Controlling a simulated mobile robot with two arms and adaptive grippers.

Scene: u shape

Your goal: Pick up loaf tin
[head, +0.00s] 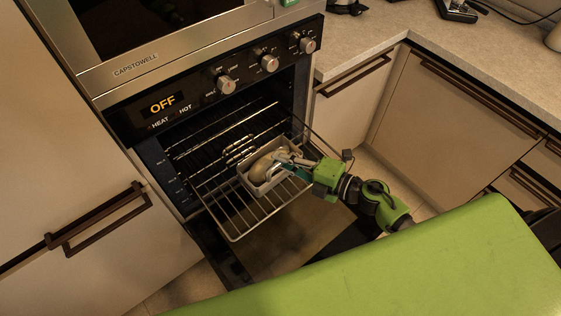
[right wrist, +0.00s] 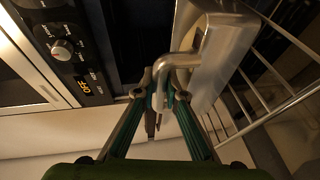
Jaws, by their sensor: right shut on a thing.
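The loaf tin (head: 262,187) is a light metal tin with a tan loaf (head: 266,163) in it. It is at the pulled-out wire rack (head: 232,222) of the open oven; I cannot tell if it touches the rack. My right gripper (head: 293,168) reaches in from the right and is shut on the tin's near end. In the right wrist view the fingertips (right wrist: 162,92) close around the bent metal handle of the tin (right wrist: 213,62). The fingers hide part of the handle. My left gripper is not in view.
The oven door (head: 295,232) hangs open below the rack. The control panel (head: 163,105) reads OFF above the cavity. A counter (head: 375,45) with cabinets stands close on the right, and a cabinet with a dark handle (head: 98,218) is on the left.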

